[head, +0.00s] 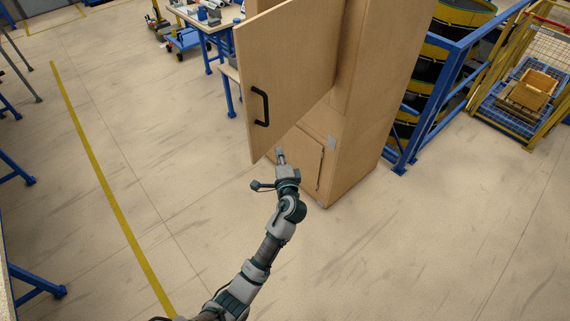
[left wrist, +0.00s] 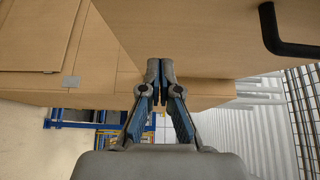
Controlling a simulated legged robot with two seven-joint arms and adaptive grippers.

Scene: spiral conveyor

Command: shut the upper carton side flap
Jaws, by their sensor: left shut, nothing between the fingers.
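A tall light-brown box (head: 385,80), like a cabinet, stands on the floor. Its upper side flap (head: 285,65), a large flat panel with a black bar handle (head: 261,106), hangs swung open toward the left. The flap also shows in the left wrist view (left wrist: 205,35), with the handle (left wrist: 278,35) at upper right. My left gripper (head: 280,152) is just below the flap's lower edge, in front of the box's lower part. In the left wrist view the gripper (left wrist: 160,70) has its fingers together and empty, close to the flap. I cannot tell whether they touch it. My right gripper is out of view.
A lower panel (head: 307,165) on the box lies flush and looks shut. A blue railing (head: 430,95) and dark spiral conveyor (head: 462,15) stand behind at right. Blue-legged workbenches (head: 205,25) are at the back left. The floor around the box is clear.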

